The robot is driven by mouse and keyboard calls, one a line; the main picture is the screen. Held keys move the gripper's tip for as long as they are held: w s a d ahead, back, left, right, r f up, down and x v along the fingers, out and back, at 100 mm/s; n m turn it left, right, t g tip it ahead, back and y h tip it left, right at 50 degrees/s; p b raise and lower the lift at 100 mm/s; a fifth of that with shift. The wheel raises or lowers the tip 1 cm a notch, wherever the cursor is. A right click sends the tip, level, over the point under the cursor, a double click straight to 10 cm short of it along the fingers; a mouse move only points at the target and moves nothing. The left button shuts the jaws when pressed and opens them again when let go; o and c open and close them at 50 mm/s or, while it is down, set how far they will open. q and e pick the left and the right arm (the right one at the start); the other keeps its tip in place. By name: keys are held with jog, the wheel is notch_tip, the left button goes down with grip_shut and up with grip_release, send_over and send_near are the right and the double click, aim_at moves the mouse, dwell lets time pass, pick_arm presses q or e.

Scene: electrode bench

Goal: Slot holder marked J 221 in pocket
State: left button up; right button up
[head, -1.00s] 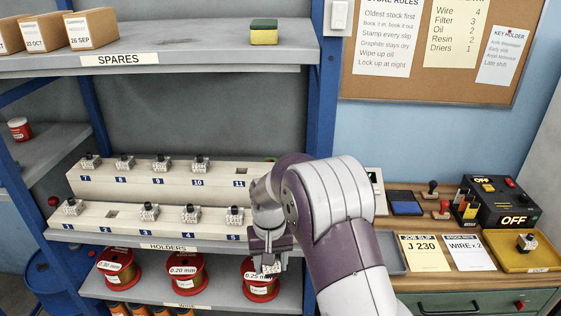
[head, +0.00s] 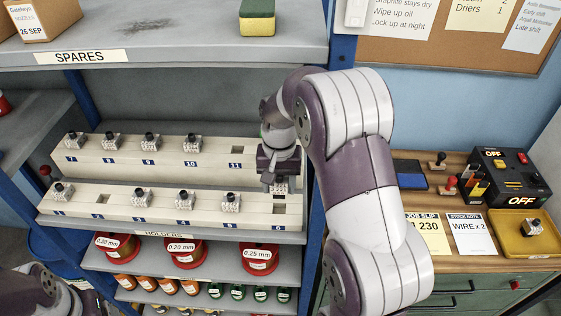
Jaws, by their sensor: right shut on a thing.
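My right gripper (head: 275,183) is at the right end of the two-step holder rack (head: 160,214). It is shut on a small light-coloured holder (head: 282,188), mostly hidden by the jaws, whose mark I cannot read. The holder is above and just behind the empty pocket 6 (head: 279,209) of the lower step. Pocket 2 (head: 101,199) and pocket 11 (head: 237,149) are also empty. Other holders with black knobs stand in the remaining visible pockets. My upper-step view beyond 11 is blocked by my right arm. Only part of my left arm shows at the lower left.
A blue shelf post (head: 316,205) stands close to the right of the gripper. The spares shelf (head: 180,45) overhangs above. Wire spools (head: 187,252) sit below. At right, a yellow tray (head: 510,238) holds one holder, near a job slip (head: 428,240) reading 230.

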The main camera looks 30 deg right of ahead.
aim_at(279, 196)
jog(key=shift+w+d, duration=0.1)
jog(key=shift+s+f+b, duration=0.2)
jog(key=shift+f+b, duration=0.55)
jog(key=shift+b, duration=0.15)
notch_tip(279, 196, down, 3)
jog(key=b, duration=0.3)
jog(key=shift+w+f, duration=0.1)
jog(key=shift+f, duration=0.1)
jog(key=shift+r, duration=0.1)
jog(key=shift+p, duration=0.5)
jog(key=shift+f+b, duration=0.7)
jog(key=shift+f, duration=0.45)
jog(key=o, duration=1)
jog(key=shift+r, duration=0.1)
jog(key=shift+c, duration=0.2)
